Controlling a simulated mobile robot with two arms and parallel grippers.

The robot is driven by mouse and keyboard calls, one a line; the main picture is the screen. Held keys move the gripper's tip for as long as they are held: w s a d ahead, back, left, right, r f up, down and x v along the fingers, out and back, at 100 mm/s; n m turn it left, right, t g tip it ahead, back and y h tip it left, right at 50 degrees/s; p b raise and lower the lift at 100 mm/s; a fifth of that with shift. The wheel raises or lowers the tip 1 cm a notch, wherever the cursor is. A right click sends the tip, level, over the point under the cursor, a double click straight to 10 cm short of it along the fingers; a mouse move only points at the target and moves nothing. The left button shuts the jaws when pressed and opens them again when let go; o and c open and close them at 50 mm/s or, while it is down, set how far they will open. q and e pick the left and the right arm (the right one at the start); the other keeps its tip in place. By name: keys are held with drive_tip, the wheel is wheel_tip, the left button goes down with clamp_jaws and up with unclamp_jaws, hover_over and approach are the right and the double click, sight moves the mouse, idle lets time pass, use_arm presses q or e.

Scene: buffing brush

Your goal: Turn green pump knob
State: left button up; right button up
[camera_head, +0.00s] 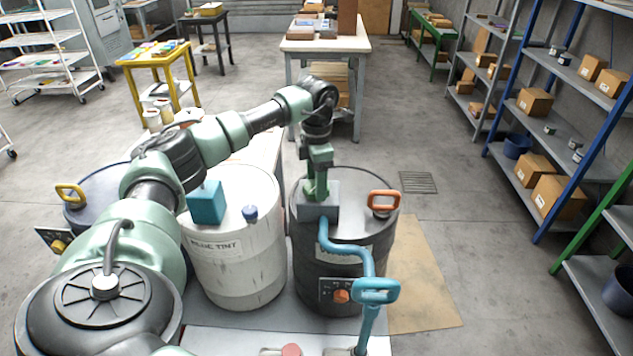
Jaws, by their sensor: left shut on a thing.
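My left gripper (317,178) points down over the black drum (335,268) in the middle. It is shut on the green pump knob (310,191), which sits on top of a grey block (317,211) on the drum lid. The fingers and the green knob overlap in this view, so the knob's exact angle is hard to tell. My right gripper is not in view.
A blue hose (345,252) runs from the block down to a blue handle (376,290). An orange handle (384,201) stands on the black lid. A white drum (235,268) with a teal box (206,202) stands left. Shelves (560,145) line the right; open floor lies between.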

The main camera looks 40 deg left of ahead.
use_arm(q)
drive_tip(key=shift+r+m, duration=0.1)
drive_tip(key=shift+m, duration=0.6)
drive_tip(key=shift+w, duration=0.1)
drive_tip(key=o, duration=1.4)
drive_tip(key=shift+c, duration=0.2)
wheel_tip(320, 180, up, 8)
drive_tip(key=shift+f+b, duration=0.15)
drive_tip(key=shift+b, duration=0.75)
